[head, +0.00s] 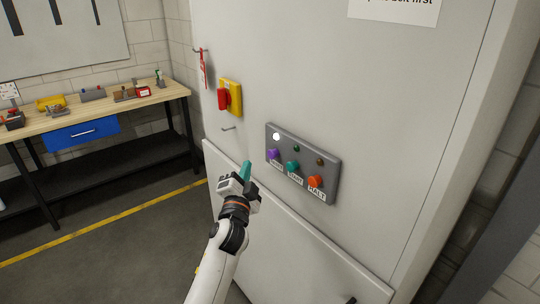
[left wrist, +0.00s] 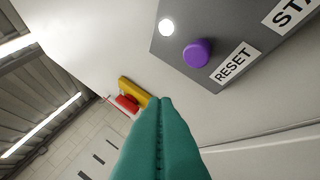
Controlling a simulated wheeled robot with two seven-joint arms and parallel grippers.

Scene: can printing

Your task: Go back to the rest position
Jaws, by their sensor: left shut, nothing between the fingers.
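My left gripper (head: 246,171) is shut and empty, its teal fingers pressed together. In the head view it is in front of the grey cabinet, to the left of and a little below the control panel (head: 330,166). The panel has a purple button (head: 273,153), a teal button (head: 293,167) and an orange button (head: 315,181). A white lamp (head: 276,136) on it is lit. In the left wrist view the closed fingers (left wrist: 162,105) show below the purple RESET button (left wrist: 197,53), apart from it. My right gripper is in neither view.
A yellow and red switch (head: 230,98) sits on the cabinet left of the panel, with a red tag (head: 203,70) hanging above. A workbench (head: 110,108) with tools and a blue drawer (head: 82,134) stands at the left. The floor before it is clear, with a yellow line (head: 110,221).

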